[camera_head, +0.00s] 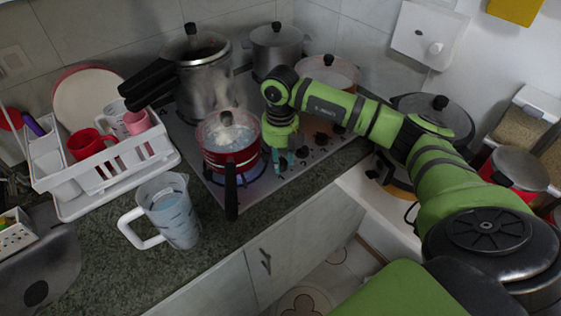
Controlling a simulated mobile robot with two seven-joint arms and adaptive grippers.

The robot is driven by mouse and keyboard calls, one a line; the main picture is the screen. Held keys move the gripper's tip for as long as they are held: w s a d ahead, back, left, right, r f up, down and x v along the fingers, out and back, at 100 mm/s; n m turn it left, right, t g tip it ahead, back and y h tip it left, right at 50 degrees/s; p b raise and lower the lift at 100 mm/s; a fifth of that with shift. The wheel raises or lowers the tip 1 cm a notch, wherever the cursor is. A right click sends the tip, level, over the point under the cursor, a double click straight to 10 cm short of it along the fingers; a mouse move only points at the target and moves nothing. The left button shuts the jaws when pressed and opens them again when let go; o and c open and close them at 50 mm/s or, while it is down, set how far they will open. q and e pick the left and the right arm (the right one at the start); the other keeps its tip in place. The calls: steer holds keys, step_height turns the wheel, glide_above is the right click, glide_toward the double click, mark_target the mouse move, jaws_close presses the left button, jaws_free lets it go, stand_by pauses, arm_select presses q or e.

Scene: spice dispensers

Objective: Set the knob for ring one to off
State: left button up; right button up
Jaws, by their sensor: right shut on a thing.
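The stove (218,185) has a row of dark knobs (320,138) along its right side. My right gripper (283,160) points down at the near end of this row, just right of the red pot (228,160). It is shut on a knob, which its fingers mostly hide. I cannot read any mark or the knob's setting. A blue flame glows under the red pot, so that burner is lit. My left gripper is not in view.
The red pot's black handle (231,195) sticks out towards the front edge. A pressure cooker (205,80) and other pots stand behind. A measuring jug (172,212) and a white dish rack (110,170) are on the left. Some front counter is clear.

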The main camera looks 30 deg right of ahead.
steer(key=o, duration=1.2)
steer(key=shift+c, duration=0.2)
steer(key=shift+a, duration=0.1)
